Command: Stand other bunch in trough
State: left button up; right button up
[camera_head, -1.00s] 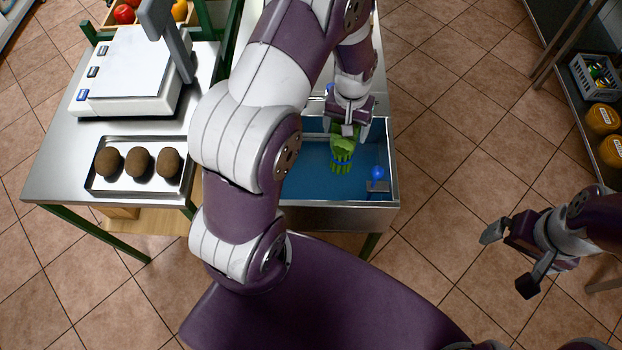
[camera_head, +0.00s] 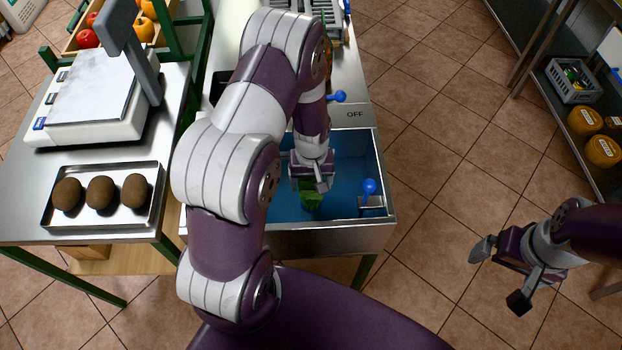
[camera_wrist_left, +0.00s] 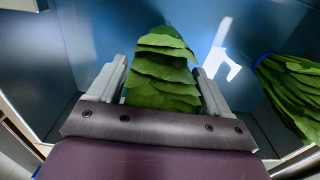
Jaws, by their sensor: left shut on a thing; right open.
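My left gripper (camera_head: 311,184) is down inside the blue-lined metal trough (camera_head: 330,241). It is shut on a leafy green bunch (camera_head: 312,199), low in the trough near its front wall. In the left wrist view the held bunch (camera_wrist_left: 160,80) sits between the two fingers (camera_wrist_left: 160,68), leaf tops towards the camera; its lower end is hidden, so I cannot tell whether it touches the floor. Another green bunch (camera_wrist_left: 292,92) with a blue band is at the right of that view. My right gripper (camera_head: 499,275) is open and empty, over the floor at right.
A blue knob (camera_head: 370,186) stands in the trough's right front corner. Another blue knob (camera_head: 337,97) is behind the trough. At left, a table holds a scale (camera_head: 95,100) and a tray (camera_head: 152,210) of brown round items. A shelf with a grey basket (camera_head: 573,80) is far right.

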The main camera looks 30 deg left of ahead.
pick_arm(q)
jog(key=o, duration=1.7)
jog(key=shift+s, duration=0.15)
jog(key=shift+c, duration=0.2)
jog(key=shift+r, duration=0.35)
notch_tip(320, 180, up, 11)
jog(key=shift+f, duration=0.1)
jog(key=s+d+r+m+t, duration=0.1)
jog(key=s+d+r+m, duration=0.4)
jog(key=s, duration=0.4)
jog(key=shift+d+r+m, duration=0.2)
jog(key=shift+r+m, duration=0.6)
jog(key=shift+r, duration=0.05)
